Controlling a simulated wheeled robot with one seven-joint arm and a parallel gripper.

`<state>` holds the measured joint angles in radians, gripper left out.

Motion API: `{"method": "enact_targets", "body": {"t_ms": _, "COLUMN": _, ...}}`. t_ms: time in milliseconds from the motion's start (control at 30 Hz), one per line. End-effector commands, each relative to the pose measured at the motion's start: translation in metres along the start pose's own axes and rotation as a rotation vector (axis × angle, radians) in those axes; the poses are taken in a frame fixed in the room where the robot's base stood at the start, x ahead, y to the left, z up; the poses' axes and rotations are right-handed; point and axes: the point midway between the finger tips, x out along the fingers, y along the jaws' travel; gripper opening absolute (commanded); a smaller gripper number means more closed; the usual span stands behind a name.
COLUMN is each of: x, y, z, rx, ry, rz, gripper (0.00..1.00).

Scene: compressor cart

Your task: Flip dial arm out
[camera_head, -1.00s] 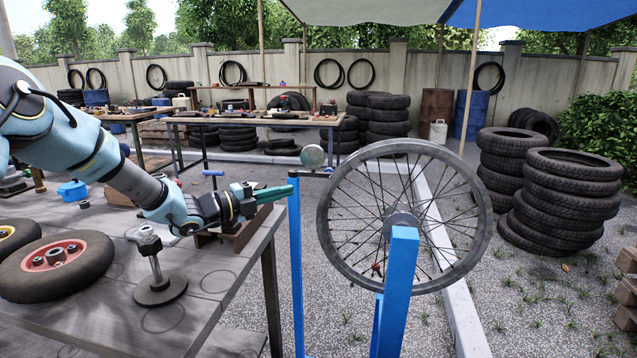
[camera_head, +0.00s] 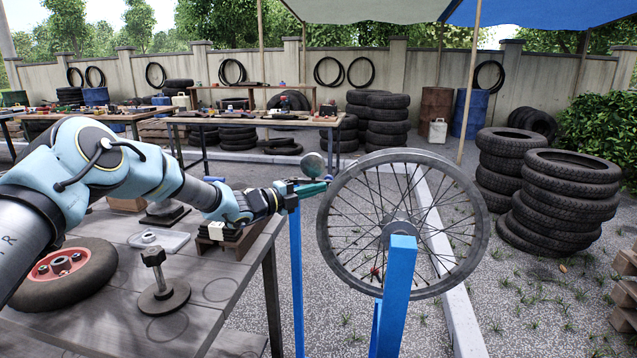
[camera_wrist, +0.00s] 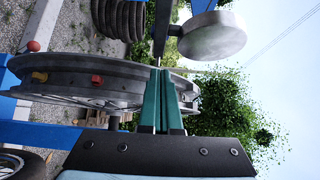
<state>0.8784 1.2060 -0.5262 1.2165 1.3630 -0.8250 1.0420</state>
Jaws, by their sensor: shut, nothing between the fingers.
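The round dial (camera_head: 313,165) stands near the top of a blue post (camera_head: 295,265), left of the spoked wheel (camera_head: 340,235). Its face looks dark. My gripper (camera_head: 326,184) has its teal fingers together, just below the dial and beside the wheel's rim; they hide most of the dial's arm. In the wrist view, the fingertips (camera_wrist: 161,72) are closed and empty. The dial (camera_wrist: 212,36) is above and right of them, and a dark rod (camera_wrist: 162,30) beside it runs down towards the tips. I cannot tell whether the fingers touch the rod.
A second, thicker blue post (camera_head: 399,290) bears the wheel. A workbench (camera_head: 215,285) at lower left carries a small tyre (camera_head: 95,280) and a round-based stand (camera_head: 163,296). Stacked tyres (camera_head: 560,205) stand at right. The gravel between has free room.

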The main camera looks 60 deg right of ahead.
Motion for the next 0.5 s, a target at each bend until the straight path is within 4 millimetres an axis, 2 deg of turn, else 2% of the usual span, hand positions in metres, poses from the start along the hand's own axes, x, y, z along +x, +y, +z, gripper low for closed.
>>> {"method": "enact_targets", "body": {"t_ms": 200, "x": 0.012, "y": -0.001, "z": 0.01, "rx": 0.0, "ry": 0.001, "rz": 0.0, "gripper": 0.0}}
{"method": "enact_targets", "body": {"t_ms": 500, "x": 0.014, "y": 0.0, "z": 0.013, "rx": -0.001, "ry": 0.002, "rz": 0.001, "gripper": 0.0}}
